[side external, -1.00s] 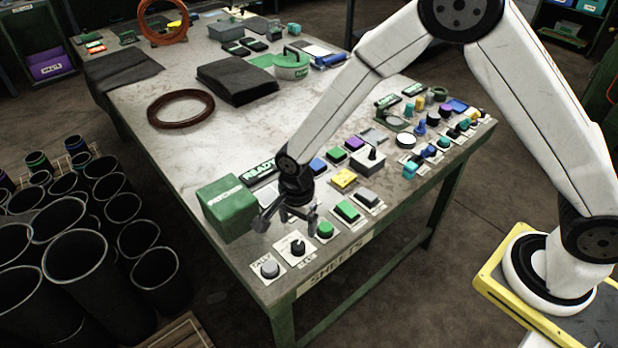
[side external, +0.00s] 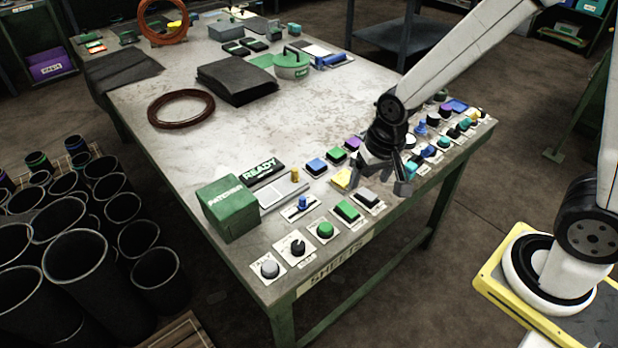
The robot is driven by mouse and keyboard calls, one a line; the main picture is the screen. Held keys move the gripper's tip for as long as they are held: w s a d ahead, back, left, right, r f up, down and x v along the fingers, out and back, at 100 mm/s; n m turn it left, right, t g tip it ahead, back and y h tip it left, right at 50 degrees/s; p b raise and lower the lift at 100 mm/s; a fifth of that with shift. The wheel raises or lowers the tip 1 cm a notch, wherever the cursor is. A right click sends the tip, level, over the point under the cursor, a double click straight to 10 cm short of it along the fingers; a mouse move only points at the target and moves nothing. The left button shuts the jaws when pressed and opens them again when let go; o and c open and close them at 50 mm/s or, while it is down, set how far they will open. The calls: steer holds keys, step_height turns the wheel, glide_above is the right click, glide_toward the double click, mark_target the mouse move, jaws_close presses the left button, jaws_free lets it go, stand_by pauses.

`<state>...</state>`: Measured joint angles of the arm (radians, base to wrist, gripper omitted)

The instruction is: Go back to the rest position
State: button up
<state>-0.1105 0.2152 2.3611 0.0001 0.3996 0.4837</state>
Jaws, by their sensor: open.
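My gripper (side external: 384,180) is at the right part of the table (side external: 240,85), above the rows of buttons and knobs. It is open, with its fingers apart and pointing down, and I see nothing between them. Below and beside it are a yellow button (side external: 342,180), a grey button (side external: 367,197) and a green button (side external: 347,211). The gripper hides part of the panel behind it. I cannot tell how high it is above the controls.
A brown ring (side external: 181,108) and folded black sheets (side external: 238,81) lie farther back. Black tubes (side external: 80,270) stand on the floor at left. The table's middle is clear.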

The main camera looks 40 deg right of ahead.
steer(key=s+d+r+n, duration=0.2)
steer(key=s+d+n, duration=0.1)
steer(key=s+n, duration=0.1)
steer(key=shift+s+d+t, duration=0.3)
steer(key=shift+s+d, duration=0.05)
steer(key=shift+s, duration=0.15)
